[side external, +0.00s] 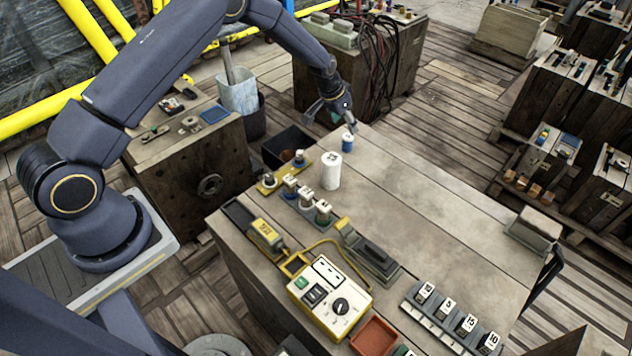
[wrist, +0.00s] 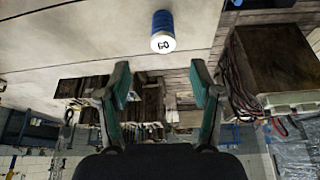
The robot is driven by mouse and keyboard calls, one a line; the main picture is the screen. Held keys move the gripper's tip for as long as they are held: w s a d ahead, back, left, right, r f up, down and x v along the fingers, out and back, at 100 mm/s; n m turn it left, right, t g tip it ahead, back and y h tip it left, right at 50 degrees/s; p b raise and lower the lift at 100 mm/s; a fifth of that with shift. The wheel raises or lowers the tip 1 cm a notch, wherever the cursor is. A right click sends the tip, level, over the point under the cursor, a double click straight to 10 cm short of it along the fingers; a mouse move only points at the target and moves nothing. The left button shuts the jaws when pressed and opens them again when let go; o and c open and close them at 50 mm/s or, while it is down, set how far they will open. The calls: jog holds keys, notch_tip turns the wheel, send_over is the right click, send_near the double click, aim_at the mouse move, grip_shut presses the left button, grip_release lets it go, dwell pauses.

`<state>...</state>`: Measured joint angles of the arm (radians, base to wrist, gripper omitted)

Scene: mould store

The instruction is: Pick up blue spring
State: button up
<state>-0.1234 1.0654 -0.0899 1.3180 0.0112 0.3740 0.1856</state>
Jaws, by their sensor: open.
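The blue spring (side external: 348,142) is a small blue cylinder with a white, marked end. It stands upright near the far left edge of the wooden workbench (side external: 430,215). It also shows at the top of the wrist view (wrist: 162,24), beyond my fingertips and centred between them sideways. My gripper (side external: 334,117) is open and empty. It is just above and slightly left of the blue spring in the side view, apart from it. Both teal-padded fingers show spread apart in the wrist view (wrist: 160,84).
A taller white cylinder (side external: 331,171) stands close in front of the blue spring. Several small capped pieces on a yellow-edged holder (side external: 269,185) lie nearby. A yellow control box (side external: 330,297) and a dark clamp block (side external: 371,254) are nearer.

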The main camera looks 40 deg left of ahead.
aim_at(348, 136)
jog(key=x, duration=0.7)
jog(key=shift+w+a+f, duration=0.1)
jog(key=shift+a+f, duration=0.15)
jog(key=shift+f, duration=0.15)
jog(key=shift+c, duration=0.2)
grip_shut()
